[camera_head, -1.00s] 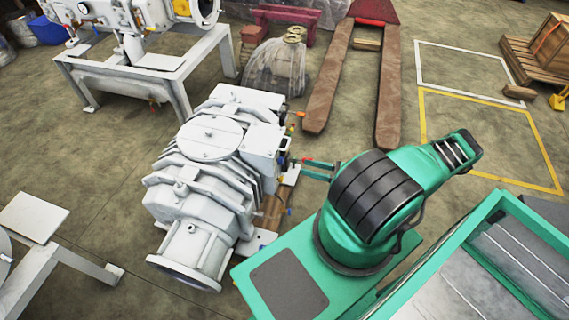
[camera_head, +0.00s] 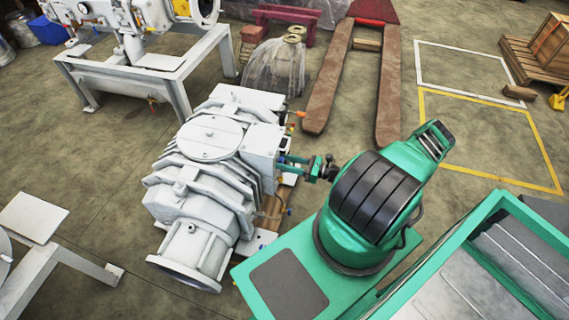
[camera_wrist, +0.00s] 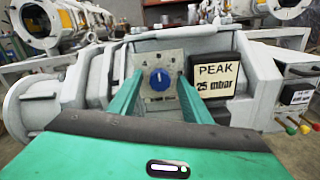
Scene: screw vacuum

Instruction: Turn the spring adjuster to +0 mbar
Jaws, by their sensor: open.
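The spring adjuster is a blue round knob (camera_wrist: 159,79) on a pale square plate (camera_wrist: 173,62) on the white pump's face in the wrist view. A light pointer mark shows on the knob, pointing roughly upward; the plate's scale marks are too small to read. My gripper (camera_wrist: 158,84) is open, its two green fingers on either side of the knob, with no visible contact. A sign beside the knob (camera_wrist: 215,80) reads "PEAK 25 mbar". In the head view my gripper (camera_head: 287,160) reaches the right side of the white pump (camera_head: 205,165); the knob is hidden there.
A grey box with colored levers (camera_wrist: 297,95) is at the right of the wrist view. In the head view, a pallet jack (camera_head: 325,80) and a white frame table (camera_head: 150,80) stand behind.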

